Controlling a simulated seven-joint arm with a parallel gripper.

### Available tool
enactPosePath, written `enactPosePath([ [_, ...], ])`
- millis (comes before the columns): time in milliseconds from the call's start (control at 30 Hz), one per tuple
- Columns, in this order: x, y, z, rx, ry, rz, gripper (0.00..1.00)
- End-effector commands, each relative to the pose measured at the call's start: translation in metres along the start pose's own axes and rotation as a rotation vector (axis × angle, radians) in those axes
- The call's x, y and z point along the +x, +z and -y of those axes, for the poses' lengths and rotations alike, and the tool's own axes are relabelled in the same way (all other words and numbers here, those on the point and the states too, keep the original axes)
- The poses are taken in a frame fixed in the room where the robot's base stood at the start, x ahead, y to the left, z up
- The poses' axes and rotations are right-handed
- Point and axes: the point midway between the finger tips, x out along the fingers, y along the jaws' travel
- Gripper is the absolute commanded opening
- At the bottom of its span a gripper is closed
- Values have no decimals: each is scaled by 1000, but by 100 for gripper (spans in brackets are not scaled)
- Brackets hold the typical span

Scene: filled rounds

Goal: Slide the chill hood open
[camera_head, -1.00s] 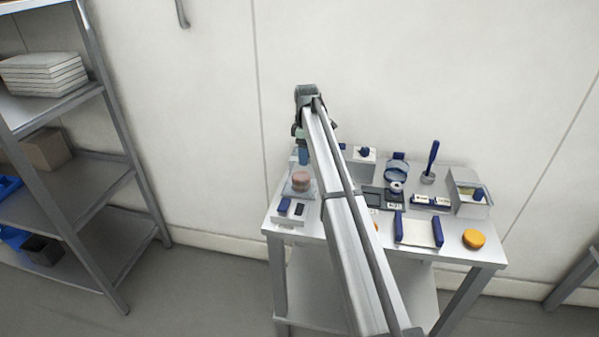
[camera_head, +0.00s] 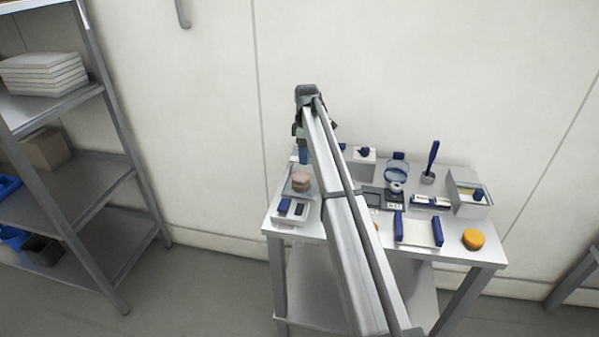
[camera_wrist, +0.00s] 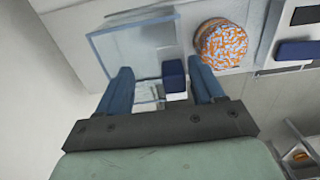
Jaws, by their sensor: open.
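The chill hood is a clear, see-through box (camera_wrist: 130,48) at the upper left of the wrist view. Its blue block handle (camera_wrist: 174,76) sits between my two blue fingers. My gripper (camera_wrist: 166,88) is open around the handle; I cannot tell whether either finger touches it. A round with orange and blue speckles (camera_wrist: 222,43) lies to the right of the hood, outside it in this view. In the head view my gripper (camera_head: 303,152) is above the left back of the table, just behind the pinkish round (camera_head: 301,182); my arm hides part of this area.
A white block with blue and dark pads (camera_head: 291,212) stands in front of the round. To the right are a clear-sided box with a blue knob (camera_head: 470,208), a blue-handled tray (camera_head: 418,231) and an orange disc (camera_head: 473,239). A shelf rack (camera_head: 75,170) stands at the left.

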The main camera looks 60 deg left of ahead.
Motion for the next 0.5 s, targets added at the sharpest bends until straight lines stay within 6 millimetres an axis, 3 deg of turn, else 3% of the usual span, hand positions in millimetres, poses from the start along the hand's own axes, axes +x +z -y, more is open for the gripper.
enactPosePath([
  [33, 7, 3, -3, 4, -3, 5, 79],
  [167, 0, 2, -3, 4, -1, 5, 80],
  [200, -3, 2, -3, 4, -1, 5, 85],
  [233, -6, 2, -3, 4, -1, 5, 98],
  [500, -31, 1, -2, 2, -1, 2, 98],
])
